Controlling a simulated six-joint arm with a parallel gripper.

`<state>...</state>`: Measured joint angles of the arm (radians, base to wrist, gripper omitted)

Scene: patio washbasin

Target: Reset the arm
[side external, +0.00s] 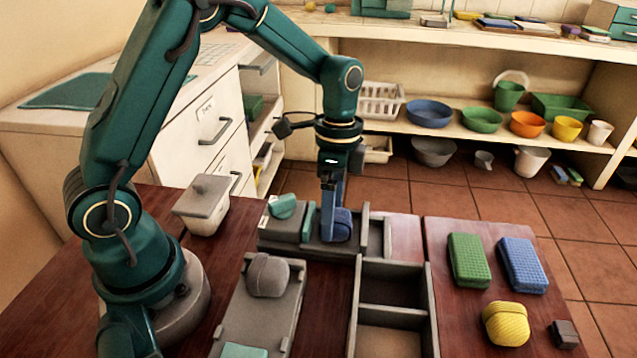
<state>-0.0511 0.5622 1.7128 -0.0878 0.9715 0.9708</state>
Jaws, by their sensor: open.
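My green arm reaches over from the left and my gripper (329,212) points down at the grey divided caddy (268,243) at the back of the dark red table. The jaws are open. A rounded blue sponge (342,226) sits in the caddy right beside the fingers. The fingers overlap it in this view, and I cannot tell whether they touch it. The fingertips are partly hidden.
A grey lidded canister (204,204) stands left. In front are a grey tray (230,327) with a grey-brown sponge (268,275) and an empty two-compartment box (354,320). Right are green (469,260), blue (523,265) and yellow (506,323) sponges and a small dark block (564,334).

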